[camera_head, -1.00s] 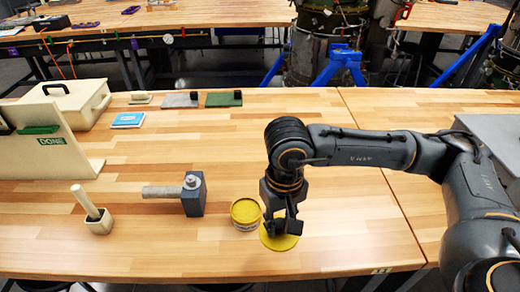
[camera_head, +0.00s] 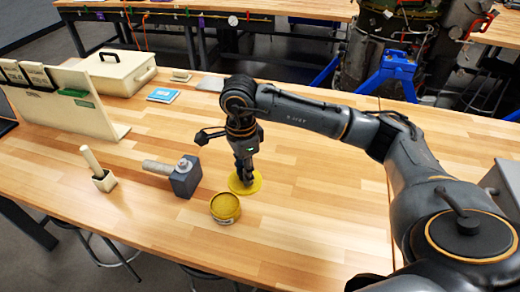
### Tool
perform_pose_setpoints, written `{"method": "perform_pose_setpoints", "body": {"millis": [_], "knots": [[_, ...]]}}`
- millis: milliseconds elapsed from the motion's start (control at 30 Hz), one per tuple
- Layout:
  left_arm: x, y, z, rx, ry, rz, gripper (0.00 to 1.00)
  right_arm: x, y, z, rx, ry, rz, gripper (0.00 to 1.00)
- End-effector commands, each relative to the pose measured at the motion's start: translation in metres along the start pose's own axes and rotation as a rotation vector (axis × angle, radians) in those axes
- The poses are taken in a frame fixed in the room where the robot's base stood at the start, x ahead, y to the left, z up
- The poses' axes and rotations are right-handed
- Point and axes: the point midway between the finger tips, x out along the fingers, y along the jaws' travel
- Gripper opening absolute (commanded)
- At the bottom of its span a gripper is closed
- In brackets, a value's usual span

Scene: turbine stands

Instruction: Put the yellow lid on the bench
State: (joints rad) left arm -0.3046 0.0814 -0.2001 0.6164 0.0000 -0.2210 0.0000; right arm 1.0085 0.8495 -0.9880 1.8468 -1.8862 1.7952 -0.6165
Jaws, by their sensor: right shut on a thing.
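The yellow lid (camera_head: 252,186) is a flat round disc at the middle of the wooden bench (camera_head: 320,205). It lies flat at bench level, just behind and to the right of the open-looking yellow tin (camera_head: 225,208), apart from it. I cannot tell whether it touches the wood. My right gripper (camera_head: 245,178) points down and is shut on the lid, its fingers covering part of it. My left gripper is out of view.
A grey-headed hammer (camera_head: 186,176) lies left of the tin. A wooden-handled tool in a pale block (camera_head: 103,179) stands farther left. A cream box (camera_head: 118,70), an upright board (camera_head: 62,100) and a blue booklet (camera_head: 163,95) are behind. The bench's front is clear.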

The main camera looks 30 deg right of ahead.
Motion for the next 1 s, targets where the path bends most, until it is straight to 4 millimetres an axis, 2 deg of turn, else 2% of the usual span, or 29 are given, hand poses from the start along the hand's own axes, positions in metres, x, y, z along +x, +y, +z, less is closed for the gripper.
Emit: {"method": "perform_pose_setpoints", "body": {"millis": [100, 167, 300, 433, 633, 867, 1000], "knots": [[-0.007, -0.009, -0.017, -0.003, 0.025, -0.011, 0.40, 0.001, -0.018, -0.018, 0.372, 0.000, 0.003, 0.00], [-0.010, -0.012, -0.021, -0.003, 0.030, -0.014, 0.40, 0.004, -0.026, -0.027, 0.560, 0.000, 0.004, 0.00], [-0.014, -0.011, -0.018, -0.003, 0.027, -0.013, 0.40, 0.009, -0.040, -0.048, 0.951, 0.000, 0.002, 0.00], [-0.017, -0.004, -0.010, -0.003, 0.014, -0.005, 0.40, 0.014, -0.047, -0.063, 1.212, 0.000, 0.001, 0.00], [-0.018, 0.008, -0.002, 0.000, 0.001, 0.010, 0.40, 0.019, -0.052, -0.073, 1.399, -0.001, 0.000, 0.00], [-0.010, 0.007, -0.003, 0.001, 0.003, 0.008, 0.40, 0.031, -0.052, -0.074, 1.415, 0.000, -0.001, 0.00], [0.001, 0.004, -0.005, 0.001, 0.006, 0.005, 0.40, 0.047, -0.052, -0.074, 1.414, 0.000, 0.000, 0.00]]}}
